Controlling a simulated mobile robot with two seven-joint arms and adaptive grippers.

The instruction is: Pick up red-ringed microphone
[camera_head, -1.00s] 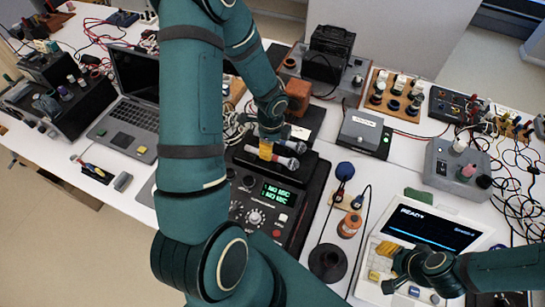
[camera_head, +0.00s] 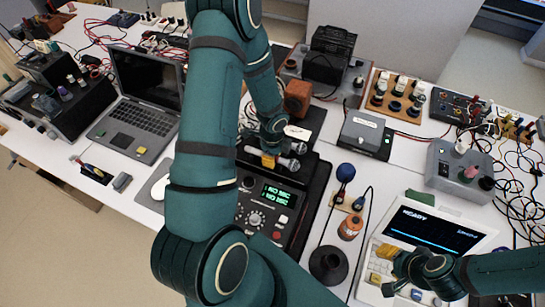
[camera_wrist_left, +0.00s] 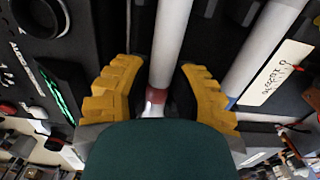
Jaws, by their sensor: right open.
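The red-ringed microphone (camera_wrist_left: 157,102) has a pale shaft and a dark red band, and lies between the yellow fingers of my left gripper (camera_wrist_left: 158,95) in the left wrist view. Gaps show on both sides, so the fingers are open around it. A second microphone (camera_wrist_left: 262,55), with a blue ring, lies outside the right finger. In the head view my left gripper (camera_head: 268,159) is low over the black microphone holder, where the microphone heads stick out to the right. My right gripper (camera_head: 387,255) is open and empty beside the white screen console.
A mixer with a green display (camera_head: 262,210) stands just in front of the microphones. A laptop (camera_head: 140,105) is to the left. A blue-topped and an orange item (camera_head: 350,225) stand to the right, near a grey box (camera_head: 460,165) and loose cables.

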